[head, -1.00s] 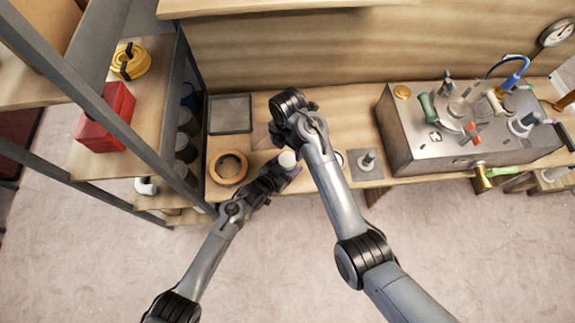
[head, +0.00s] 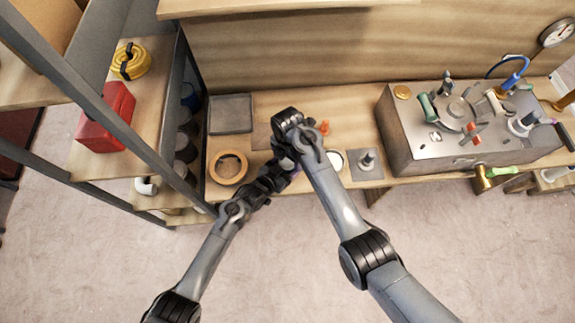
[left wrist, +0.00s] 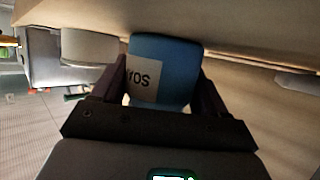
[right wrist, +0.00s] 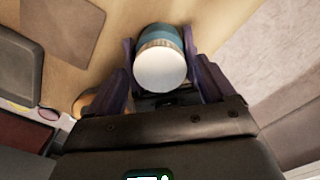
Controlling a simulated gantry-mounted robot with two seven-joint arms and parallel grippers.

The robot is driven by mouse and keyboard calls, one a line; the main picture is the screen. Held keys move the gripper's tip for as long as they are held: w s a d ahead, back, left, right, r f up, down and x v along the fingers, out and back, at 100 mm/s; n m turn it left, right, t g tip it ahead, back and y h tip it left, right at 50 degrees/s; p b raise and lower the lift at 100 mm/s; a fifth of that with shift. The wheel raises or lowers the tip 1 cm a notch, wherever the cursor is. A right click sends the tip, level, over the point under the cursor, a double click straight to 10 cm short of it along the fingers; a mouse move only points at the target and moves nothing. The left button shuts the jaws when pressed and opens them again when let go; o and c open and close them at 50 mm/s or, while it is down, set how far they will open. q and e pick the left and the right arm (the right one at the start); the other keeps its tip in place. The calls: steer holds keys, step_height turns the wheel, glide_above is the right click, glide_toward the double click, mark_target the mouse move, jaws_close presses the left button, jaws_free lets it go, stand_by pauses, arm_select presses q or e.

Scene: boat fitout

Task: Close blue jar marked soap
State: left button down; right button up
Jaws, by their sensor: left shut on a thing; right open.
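The blue jar (left wrist: 170,65) is between the fingers of my left gripper (left wrist: 163,80), which is shut on it. Its pale label shows only part of the lettering. In the right wrist view, a white round lid (right wrist: 160,70) with a ribbed edge sits at the top of the blue jar (right wrist: 160,33). I cannot tell how tightly it is seated. My right gripper (right wrist: 160,60) is open, with one finger on each side of the lid. In the head view, my right wrist hides most of the jar and lid.
On the bench are a wooden ring (head: 229,168), a grey tray (head: 230,114), an orange piece (head: 324,127), a white disc (head: 336,160) and a grey plate with a post (head: 367,163). A metal fixture box (head: 400,140) stands right; a shelf (head: 140,110) rises left.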

steer(key=shift+f, duration=0.45)
steer(key=c, duration=1.1)
steer(key=m, duration=0.6)
steer(key=shift+m, duration=0.3)
steer(key=o, duration=1.2)
